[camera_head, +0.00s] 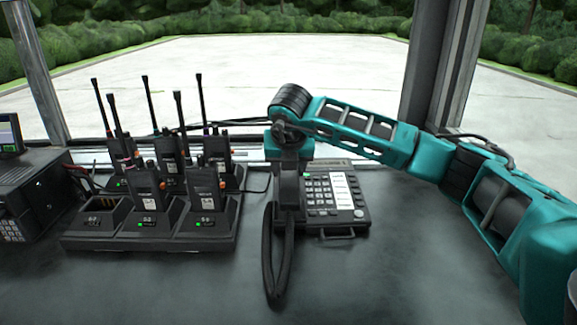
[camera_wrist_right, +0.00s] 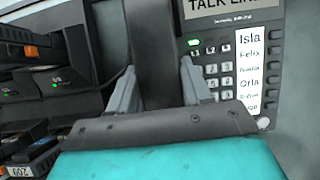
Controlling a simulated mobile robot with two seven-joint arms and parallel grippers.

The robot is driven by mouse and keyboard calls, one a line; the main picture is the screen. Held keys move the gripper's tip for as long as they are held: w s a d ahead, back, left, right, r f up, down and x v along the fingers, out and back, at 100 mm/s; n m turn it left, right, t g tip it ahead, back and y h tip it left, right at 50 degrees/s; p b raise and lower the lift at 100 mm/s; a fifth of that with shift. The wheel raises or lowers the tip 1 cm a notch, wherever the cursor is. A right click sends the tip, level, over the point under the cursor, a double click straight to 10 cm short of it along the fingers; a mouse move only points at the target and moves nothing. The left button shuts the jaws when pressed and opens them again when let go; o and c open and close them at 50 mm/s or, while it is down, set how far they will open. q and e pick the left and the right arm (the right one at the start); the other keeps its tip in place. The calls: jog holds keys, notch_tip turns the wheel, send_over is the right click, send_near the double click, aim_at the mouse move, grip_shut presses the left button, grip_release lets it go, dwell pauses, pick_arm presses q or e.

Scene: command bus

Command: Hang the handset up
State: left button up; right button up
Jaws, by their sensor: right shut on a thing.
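The desk phone (camera_head: 345,195) is dark grey, with a keypad and a white name list, and stands on the desk. The black handset (camera_head: 291,190) is upright along the phone's left side, over the cradle area. My right gripper (camera_head: 289,160) points down and is shut around the handset. In the right wrist view, the fingers (camera_wrist_right: 157,88) of my right gripper sit on both sides of the handset (camera_wrist_right: 154,45). I cannot tell whether the handset touches the cradle, which is hidden under it. A black cord (camera_head: 275,270) loops down in front. My left gripper is not in view.
A charging rack (camera_head: 150,242) with several upright radios stands left of the phone, close to the handset. A black console (camera_head: 40,200) is at the far left. The desk is bare in front and at the right. A window is behind.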

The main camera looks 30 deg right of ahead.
jog(key=shift+b, duration=0.35)
dwell(0.5)
jog(key=o, duration=1.3)
jog(key=p+v, duration=0.2)
jog(key=v, duration=1.1)
